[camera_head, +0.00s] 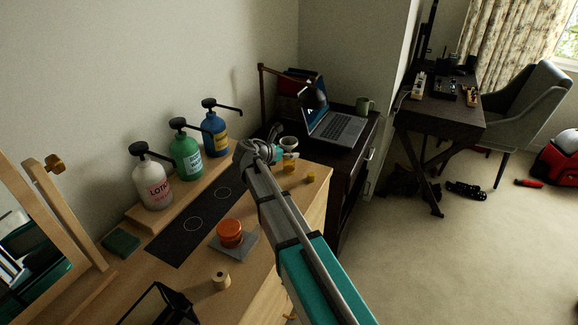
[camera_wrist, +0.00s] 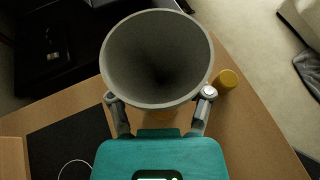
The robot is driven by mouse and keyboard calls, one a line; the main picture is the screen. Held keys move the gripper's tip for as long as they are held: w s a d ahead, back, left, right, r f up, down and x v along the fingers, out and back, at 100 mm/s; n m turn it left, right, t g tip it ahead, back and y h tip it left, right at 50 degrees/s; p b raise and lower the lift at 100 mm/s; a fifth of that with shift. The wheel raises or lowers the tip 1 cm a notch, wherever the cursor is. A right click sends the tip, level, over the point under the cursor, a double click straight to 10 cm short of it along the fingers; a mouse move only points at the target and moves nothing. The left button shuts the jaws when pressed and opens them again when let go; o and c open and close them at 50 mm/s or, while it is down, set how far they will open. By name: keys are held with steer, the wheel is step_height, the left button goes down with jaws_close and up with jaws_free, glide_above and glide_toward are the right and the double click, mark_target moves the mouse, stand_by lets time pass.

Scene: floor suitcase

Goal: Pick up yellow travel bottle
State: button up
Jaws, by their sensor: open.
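Two small yellow objects show near the dresser's right end. One (camera_head: 310,178) stands in the open; it also shows in the wrist view (camera_wrist: 227,80), just right of my right fingertip. The other (camera_head: 287,167) is further left in the head view; in the wrist view only a yellow sliver (camera_wrist: 162,115) shows below a grey funnel-like cup (camera_wrist: 157,58). I cannot tell which is the travel bottle. My gripper (camera_wrist: 160,96) is open, its fingers apart on either side of the cup's lower part. In the head view my gripper (camera_head: 276,153) is beside the cup.
Lotion (camera_head: 154,185), green (camera_head: 186,152) and blue (camera_head: 215,133) pump bottles stand on a wooden riser at the wall. An orange jar (camera_head: 230,232) and a wooden spool (camera_head: 221,280) are nearer. A laptop (camera_head: 335,125) sits on the dark desk behind.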

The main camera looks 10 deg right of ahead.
stand_by(0.4)
jaws_close()
steer(key=shift+r, duration=0.25)
step_height(320, 180, up, 2)
steer(key=p, duration=0.2)
steer(key=shift+r+p, duration=0.1)
steer(key=shift+p, duration=0.2)
steer(key=s+r+p, duration=1)
steer(key=s, duration=0.4)
steer(key=shift+d+r, duration=0.15)
stand_by(0.4)
